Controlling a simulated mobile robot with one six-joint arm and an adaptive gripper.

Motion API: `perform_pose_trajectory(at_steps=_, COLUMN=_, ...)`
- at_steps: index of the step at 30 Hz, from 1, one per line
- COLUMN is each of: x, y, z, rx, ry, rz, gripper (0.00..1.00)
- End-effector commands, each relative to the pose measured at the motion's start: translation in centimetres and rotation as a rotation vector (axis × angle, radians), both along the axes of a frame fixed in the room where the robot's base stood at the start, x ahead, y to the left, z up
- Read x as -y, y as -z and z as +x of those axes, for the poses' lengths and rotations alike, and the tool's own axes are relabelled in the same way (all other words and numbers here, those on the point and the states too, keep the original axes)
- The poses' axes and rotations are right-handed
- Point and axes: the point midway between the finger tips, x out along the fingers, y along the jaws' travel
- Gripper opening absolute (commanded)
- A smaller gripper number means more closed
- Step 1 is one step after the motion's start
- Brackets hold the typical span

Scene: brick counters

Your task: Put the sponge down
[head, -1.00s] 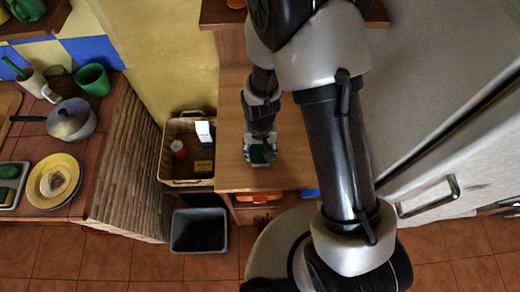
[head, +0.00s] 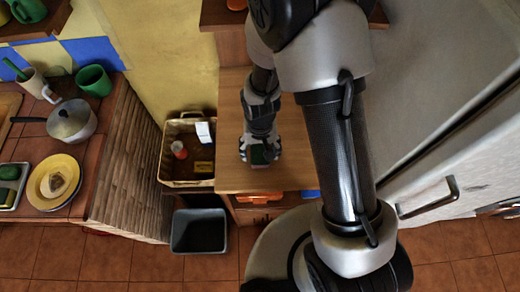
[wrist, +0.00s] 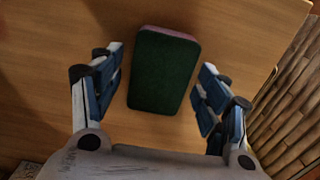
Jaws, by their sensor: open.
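The sponge (wrist: 162,72) has a dark green top and a pinkish edge. In the wrist view it lies on the wooden surface (wrist: 45,100), between the two fingers of my gripper (wrist: 160,85). The gripper is open, with a gap between each finger and the sponge. In the head view my gripper (head: 260,152) is low over the wooden cabinet top (head: 232,177), near its front edge. A bit of the green sponge (head: 258,155) shows there, partly hidden by the gripper.
A basket (head: 188,183) with several items stands left of the cabinet, and a grey bin (head: 198,232) is on the floor. The fridge (head: 440,90) is on the right. The tiled counter (head: 80,205) at left holds a pot (head: 72,122) and a yellow plate (head: 47,199).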

Motion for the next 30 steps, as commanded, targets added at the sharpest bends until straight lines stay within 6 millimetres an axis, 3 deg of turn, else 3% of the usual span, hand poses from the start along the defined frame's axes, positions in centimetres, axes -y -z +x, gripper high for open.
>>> perform_pose_trajectory(at_steps=12, x=0.0, y=-9.0, z=0.1, rx=0.004, ry=0.0, rz=0.001, gripper=0.69)
perform_pose_trajectory(at_steps=18, x=0.0, y=-11.0, z=0.1, rx=0.003, ry=0.0, rz=0.001, gripper=0.69)
perform_pose_trajectory(at_steps=26, x=0.2, y=-12.1, z=0.1, rx=0.01, ry=0.001, rz=0.003, gripper=0.69)
perform_pose_trajectory(at_steps=30, x=1.5, y=-16.2, z=0.2, rx=0.062, ry=0.0, rz=0.016, gripper=0.69)
